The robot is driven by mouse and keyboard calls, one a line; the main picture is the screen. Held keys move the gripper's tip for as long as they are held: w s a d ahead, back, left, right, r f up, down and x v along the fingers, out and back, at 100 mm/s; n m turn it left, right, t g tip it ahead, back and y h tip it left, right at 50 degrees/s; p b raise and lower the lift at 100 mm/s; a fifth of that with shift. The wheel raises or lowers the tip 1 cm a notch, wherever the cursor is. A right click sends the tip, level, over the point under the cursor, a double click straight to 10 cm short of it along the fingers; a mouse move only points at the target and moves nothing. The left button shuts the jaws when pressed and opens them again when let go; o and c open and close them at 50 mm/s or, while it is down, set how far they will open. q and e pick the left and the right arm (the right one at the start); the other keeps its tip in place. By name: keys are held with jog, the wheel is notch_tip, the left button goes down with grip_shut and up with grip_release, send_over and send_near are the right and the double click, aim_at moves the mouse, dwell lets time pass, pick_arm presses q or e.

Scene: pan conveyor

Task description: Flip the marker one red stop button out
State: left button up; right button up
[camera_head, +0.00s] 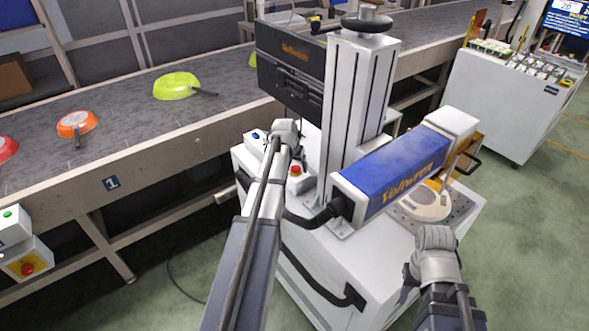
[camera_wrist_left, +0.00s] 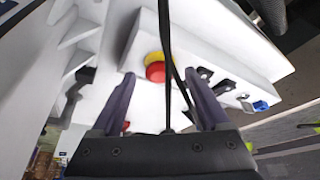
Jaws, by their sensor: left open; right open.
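The marker is a white machine with a column and a blue laser head (camera_head: 395,173). Its red stop button (camera_head: 295,170) sits on a yellow base on the white control box. In the left wrist view the red button (camera_wrist_left: 155,72) appears between my finger ends, and I cannot tell whether they touch it. My left gripper (camera_head: 270,142) is above and left of the button in the head view. It is open and empty in the left wrist view (camera_wrist_left: 162,76). My right gripper (camera_head: 408,285) is open beside the machine's front right, with its fingers partly hidden.
A black cable (camera_wrist_left: 165,50) crosses the left wrist view beside the button. Switches and a blue connector (camera_wrist_left: 260,105) are on the same box. The conveyor (camera_head: 130,130) carries pans behind. Another red button (camera_head: 27,269) is on a separate box at far left.

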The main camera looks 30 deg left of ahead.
pick_arm(q)
jog(key=shift+c, duration=0.4)
grip_shut()
dwell(0.9)
